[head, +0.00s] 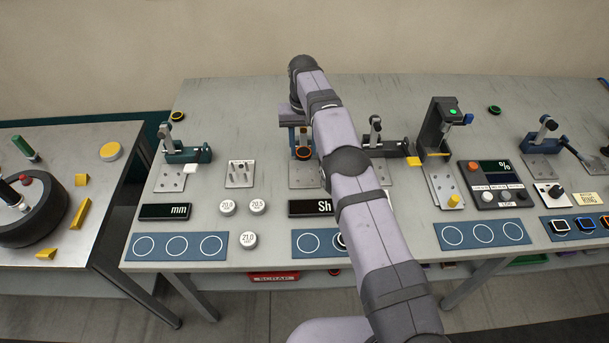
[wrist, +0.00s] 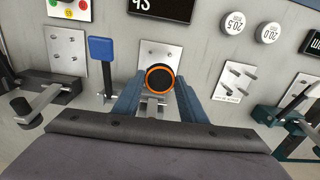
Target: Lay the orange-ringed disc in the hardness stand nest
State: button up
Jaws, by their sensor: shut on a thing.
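The orange-ringed disc (head: 303,153), black with an orange rim, is between the tips of my gripper's blue fingers (wrist: 158,90). In the wrist view the disc (wrist: 158,78) shows face-on between the two fingers. My gripper is shut on it and holds it over the bench behind the Sh display (head: 312,208). A steel plate with holes (wrist: 160,55) lies just beyond the disc in the wrist view; its left part shows in the head view. The stand's nest cannot be made out behind my gripper and arm. The gap below the disc cannot be told.
A dark toggle clamp (head: 378,138) stands to the right and a teal clamp (head: 187,154) to the left. A pegged plate (head: 240,173) and white weights (head: 248,240) lie left of my arm. A blue paddle (wrist: 101,48) rises close to one finger.

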aim_at(304, 151)
jog(key=shift+w+d, duration=0.1)
jog(key=shift+d, duration=0.05)
notch_tip(304, 151, down, 5)
jog(key=b, duration=0.5)
jog(key=shift+f+p, duration=0.65)
jog(key=shift+f, duration=1.8)
jog(key=shift+f, duration=0.15)
jog(key=o, duration=1.1)
